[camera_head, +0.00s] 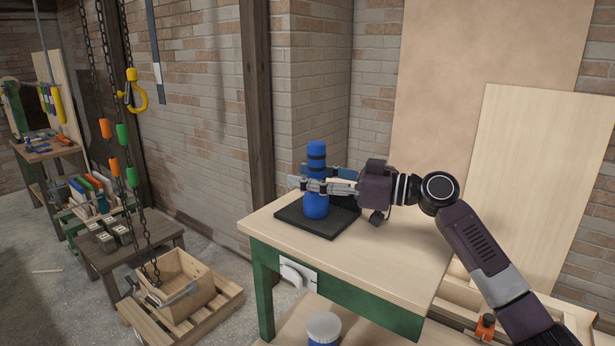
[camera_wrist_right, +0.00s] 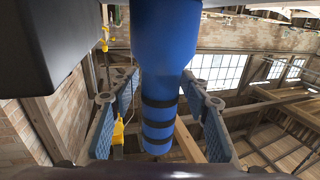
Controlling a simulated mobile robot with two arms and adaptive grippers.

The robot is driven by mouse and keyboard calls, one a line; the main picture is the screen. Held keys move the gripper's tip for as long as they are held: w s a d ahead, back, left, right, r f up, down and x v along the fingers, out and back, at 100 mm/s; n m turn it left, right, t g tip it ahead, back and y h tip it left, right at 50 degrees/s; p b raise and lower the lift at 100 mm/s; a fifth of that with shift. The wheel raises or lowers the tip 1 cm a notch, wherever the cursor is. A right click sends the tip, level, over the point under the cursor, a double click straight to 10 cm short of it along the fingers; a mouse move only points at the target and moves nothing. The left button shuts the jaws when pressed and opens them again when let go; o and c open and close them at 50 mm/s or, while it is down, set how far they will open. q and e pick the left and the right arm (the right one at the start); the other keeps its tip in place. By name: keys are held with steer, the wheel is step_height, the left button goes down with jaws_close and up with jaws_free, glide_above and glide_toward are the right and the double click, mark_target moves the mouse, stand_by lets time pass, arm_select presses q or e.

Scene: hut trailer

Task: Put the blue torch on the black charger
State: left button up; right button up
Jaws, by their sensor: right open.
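The blue torch (camera_head: 317,205) stands upright on the black charger (camera_head: 340,219), a flat dark slab on the light wooden tabletop. Dark bands ring the torch's upper part. My right gripper (camera_head: 308,184) reaches in from the right at the torch's mid-height, with its fingers around it. In the right wrist view the torch (camera_wrist_right: 165,50) appears upside down, between the two blue-padded fingers of my right gripper (camera_wrist_right: 158,105). The fingers are open, with gaps beside the torch. The torch's exact seating on the charger is partly hard to judge. My left gripper is not in view.
The workbench top (camera_head: 400,250) is clear in front of the charger. Wooden boards (camera_head: 540,170) lean against the brick wall behind. A wooden post (camera_head: 257,100) stands behind the bench. Chains with a yellow hook (camera_head: 135,95) hang left, over a wooden crate (camera_head: 185,275).

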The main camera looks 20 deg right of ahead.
steer(key=b+v, duration=0.5)
steer(key=v, duration=0.5)
steer(key=shift+s+d, duration=0.15)
steer(key=shift+d, duration=0.15)
steer(key=shift+s+d+r, duration=0.1)
steer(key=shift+s+d, duration=0.35)
steer(key=shift+d, duration=0.1)
